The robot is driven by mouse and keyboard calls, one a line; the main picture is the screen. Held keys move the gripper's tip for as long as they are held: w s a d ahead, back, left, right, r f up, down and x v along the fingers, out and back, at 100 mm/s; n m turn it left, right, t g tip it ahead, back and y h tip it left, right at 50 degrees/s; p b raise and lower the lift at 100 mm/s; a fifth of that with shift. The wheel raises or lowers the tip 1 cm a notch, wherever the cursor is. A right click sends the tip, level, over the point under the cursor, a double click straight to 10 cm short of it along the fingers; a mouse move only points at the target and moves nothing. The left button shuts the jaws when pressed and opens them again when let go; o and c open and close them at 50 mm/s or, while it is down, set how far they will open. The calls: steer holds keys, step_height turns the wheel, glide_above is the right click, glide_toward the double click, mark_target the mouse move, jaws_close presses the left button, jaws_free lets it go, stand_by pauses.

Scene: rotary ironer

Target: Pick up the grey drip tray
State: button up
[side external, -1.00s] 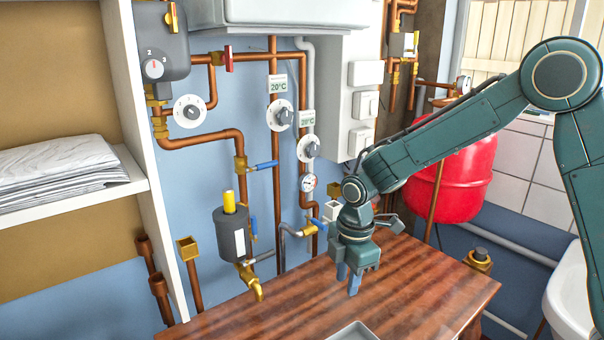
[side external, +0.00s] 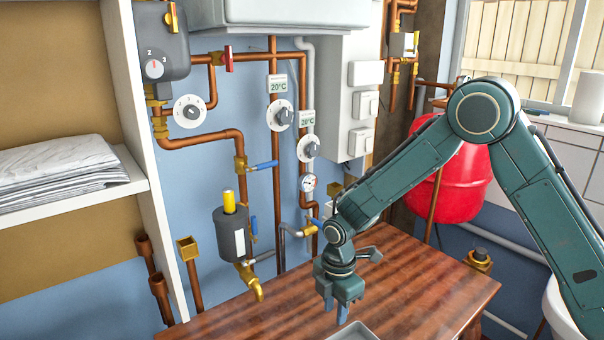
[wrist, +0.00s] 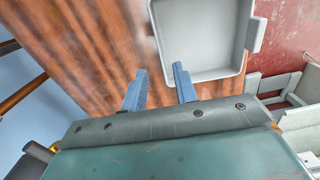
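The grey drip tray (wrist: 205,38) is a shallow, square-cornered tray with a raised rim and a small tab on its right side in the wrist view. In the side view only its far edge (side external: 354,331) shows at the bottom of the picture; the rest is cut off. My gripper (side external: 335,310) points down above the wooden table, close to the tray's far edge. In the wrist view my two blue fingers (wrist: 160,82) are apart with nothing between them. The tray lies beyond the fingertips, mostly to the right.
The wooden table (side external: 425,280) is otherwise bare. Behind it are copper pipes, a brass tap (side external: 250,283), a dark grey cylinder (side external: 230,233) and dials on the blue wall. A red tank (side external: 450,185) stands at the right, and a shelf with folded cloth (side external: 60,170) at the left.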

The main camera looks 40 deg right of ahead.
mark_target(333, 335)
steer(key=shift+f, duration=2.2)
steer(key=shift+f, duration=2.6)
steer(key=shift+c, duration=0.2)
jaws_close()
